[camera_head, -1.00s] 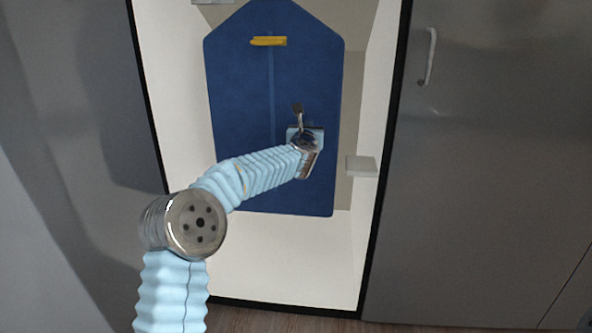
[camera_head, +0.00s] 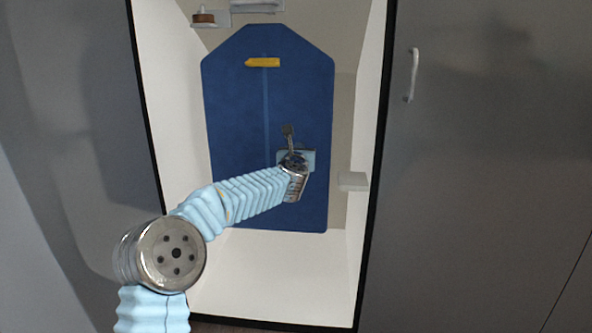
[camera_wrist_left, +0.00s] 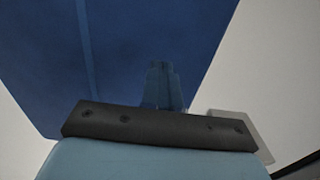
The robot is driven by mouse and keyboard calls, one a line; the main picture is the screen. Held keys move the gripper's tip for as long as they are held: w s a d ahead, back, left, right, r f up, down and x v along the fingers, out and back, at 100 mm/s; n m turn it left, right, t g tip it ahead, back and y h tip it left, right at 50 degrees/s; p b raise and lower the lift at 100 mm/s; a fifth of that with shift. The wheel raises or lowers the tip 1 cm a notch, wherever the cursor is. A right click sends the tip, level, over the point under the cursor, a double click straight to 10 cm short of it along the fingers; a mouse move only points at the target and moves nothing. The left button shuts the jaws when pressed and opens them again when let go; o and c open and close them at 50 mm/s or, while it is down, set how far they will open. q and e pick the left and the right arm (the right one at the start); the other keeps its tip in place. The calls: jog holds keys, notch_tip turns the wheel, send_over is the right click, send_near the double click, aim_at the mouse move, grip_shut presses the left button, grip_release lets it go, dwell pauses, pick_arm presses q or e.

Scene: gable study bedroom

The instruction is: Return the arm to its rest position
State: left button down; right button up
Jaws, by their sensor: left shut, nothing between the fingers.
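My left arm, with light blue bellows sleeves and metal joints, reaches in from the lower left in the head view. My left gripper (camera_head: 288,130) is shut and empty. It stands in front of a large blue panel (camera_head: 235,115) with angled top corners. I cannot tell the gap between them. In the left wrist view, the closed fingers (camera_wrist_left: 165,84) show above a dark bar, with the blue panel (camera_wrist_left: 125,50) behind them. My right gripper is not in view.
The blue panel is in a pale recess (camera_head: 270,275) with dark edges. A yellow strip (camera_head: 262,62) is near its top. A small pale block (camera_head: 352,181) juts out at the right. Grey doors flank the recess; the right one has a handle (camera_head: 412,75). A brown round item (camera_head: 203,17) sits on a small ledge.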

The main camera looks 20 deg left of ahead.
pick_arm(q)
jog(key=b+v, duration=0.2)
jog(key=v, duration=0.7)
jog(key=s+d+f+m+g+h, duration=0.1)
jog(key=d+f+m+g+h, duration=0.15)
jog(key=f+m, duration=0.7)
jog(key=d+f+m+g+h, duration=0.1)
jog(key=d+f+m+g, duration=0.15)
jog(key=f, duration=1.35)
jog(key=s+d+f+m+g+h, duration=0.25)
jog(key=s+f+m, duration=0.5)
jog(key=f, duration=0.45)
jog(key=s+d+f+m+g+h, duration=0.1)
jog(key=s+d+f+m+g, duration=0.2)
jog(key=s+f+m, duration=0.55)
jog(key=s+d+f+m+g+h+p, duration=0.15)
jog(key=s+f+m+g, duration=0.35)
jog(key=s, duration=0.6)
jog(key=s+d+f+m+g+y, duration=0.15)
jog(key=s+f+m, duration=0.35)
jog(key=s, duration=0.6)
notch_tip(320, 180, up, 14)
jog(key=n+h+p, duration=0.1)
jog(key=p, duration=1.4)
jog(key=shift+d+p, duration=0.3)
jog(key=shift+p, duration=0.05)
